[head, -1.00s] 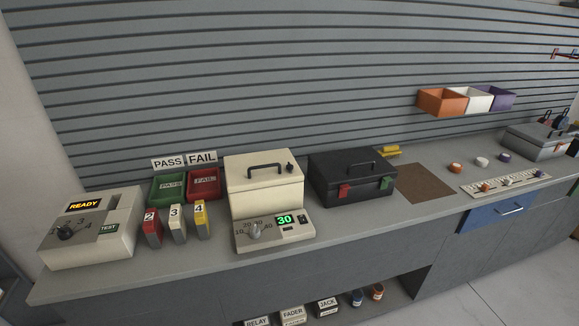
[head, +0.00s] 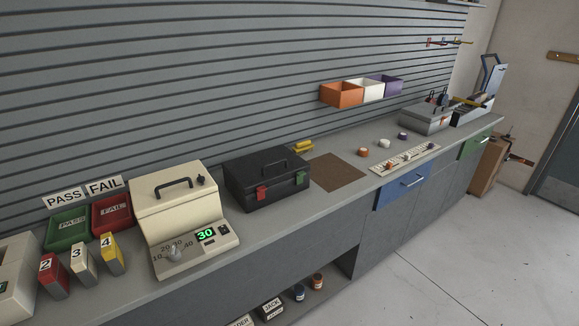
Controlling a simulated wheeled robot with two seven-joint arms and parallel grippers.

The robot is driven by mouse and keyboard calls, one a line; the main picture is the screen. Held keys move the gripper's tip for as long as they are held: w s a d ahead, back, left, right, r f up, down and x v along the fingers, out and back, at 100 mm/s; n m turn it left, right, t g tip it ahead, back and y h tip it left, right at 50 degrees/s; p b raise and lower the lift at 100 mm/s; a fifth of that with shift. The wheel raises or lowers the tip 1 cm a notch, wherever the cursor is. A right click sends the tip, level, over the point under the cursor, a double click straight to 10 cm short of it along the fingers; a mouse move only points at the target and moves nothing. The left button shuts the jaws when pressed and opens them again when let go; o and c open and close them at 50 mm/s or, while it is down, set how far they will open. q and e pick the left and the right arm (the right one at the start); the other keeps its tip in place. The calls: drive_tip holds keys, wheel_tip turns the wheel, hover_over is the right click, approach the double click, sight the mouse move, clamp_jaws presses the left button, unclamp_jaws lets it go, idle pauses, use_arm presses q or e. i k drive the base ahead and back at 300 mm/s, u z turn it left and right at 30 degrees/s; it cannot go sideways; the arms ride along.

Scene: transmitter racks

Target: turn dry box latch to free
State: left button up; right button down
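A cream box (head: 178,190) with a black carry handle stands on the grey bench at the left of the head view; it appears to be the dry box. A small black latch knob (head: 201,180) sits on its lid to the right of the handle. The lid looks closed. Its front panel has a grey dial (head: 173,254) with numbers from 10 to 40 and a green display (head: 206,235) reading 30. The latch is too small to tell its setting. Neither of my grippers is in view.
A black case (head: 267,178) with red and green latches stands right of the cream box. Numbered blocks (head: 83,262) and green (head: 68,230) and red (head: 112,214) trays stand at left. A brown mat (head: 338,172) lies further right. The floor (head: 450,260) in front is clear.

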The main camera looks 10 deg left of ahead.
sight(200, 179)
drive_tip(key=z, duration=1.15)
drive_tip(key=i, duration=1.6)
drive_tip(key=u, duration=1.95)
